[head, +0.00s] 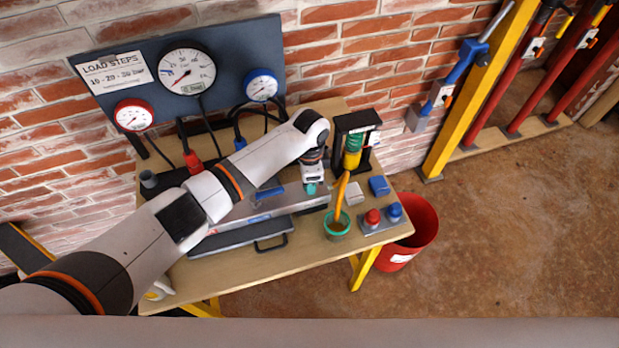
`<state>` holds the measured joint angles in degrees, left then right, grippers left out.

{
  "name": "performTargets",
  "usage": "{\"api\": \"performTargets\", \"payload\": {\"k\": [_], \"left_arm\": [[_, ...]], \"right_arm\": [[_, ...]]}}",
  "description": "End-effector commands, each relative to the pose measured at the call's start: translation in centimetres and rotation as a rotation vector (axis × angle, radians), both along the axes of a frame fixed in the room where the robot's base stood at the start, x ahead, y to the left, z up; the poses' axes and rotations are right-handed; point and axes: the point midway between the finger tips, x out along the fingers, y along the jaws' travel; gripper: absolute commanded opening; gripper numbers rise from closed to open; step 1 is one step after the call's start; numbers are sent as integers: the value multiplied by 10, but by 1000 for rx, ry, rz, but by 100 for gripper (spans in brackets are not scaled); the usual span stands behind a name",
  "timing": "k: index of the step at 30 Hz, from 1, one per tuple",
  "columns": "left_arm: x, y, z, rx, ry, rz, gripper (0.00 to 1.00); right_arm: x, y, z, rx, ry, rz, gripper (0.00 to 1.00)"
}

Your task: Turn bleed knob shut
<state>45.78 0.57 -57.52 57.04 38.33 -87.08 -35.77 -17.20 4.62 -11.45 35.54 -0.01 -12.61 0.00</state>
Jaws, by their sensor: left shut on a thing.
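My left arm reaches in from the left across the table, and its left gripper (312,181) points down at the right end of the grey pump unit (245,207). The gripper is shut on a small teal knob (311,189), which seems to be the bleed knob. The fingers and wrist hide most of the knob, so how far it is turned cannot be seen. My right gripper is not in view.
A dark board with a large white gauge (187,71), a red gauge (133,116) and a blue gauge (261,86) stands behind. Right of the gripper are a black frame (343,126), a green-rimmed cup (337,226), and red and blue knobs (372,217). A red bucket (420,222) stands beside the table.

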Motion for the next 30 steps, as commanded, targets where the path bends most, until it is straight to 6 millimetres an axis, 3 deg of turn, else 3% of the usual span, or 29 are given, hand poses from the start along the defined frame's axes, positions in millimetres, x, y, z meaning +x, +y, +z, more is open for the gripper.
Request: {"api": "performTargets", "payload": {"k": [16,17,21,30], "left_arm": [[1,-1,2,-3,-4,-28,9],[1,-1,2,-3,-4,-28,34],[1,-1,1,-2,-2,-27,54],[1,-1,2,-1,-1,-26,54]], "right_arm": [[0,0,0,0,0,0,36],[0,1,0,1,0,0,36],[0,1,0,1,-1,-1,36],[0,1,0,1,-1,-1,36]]}}
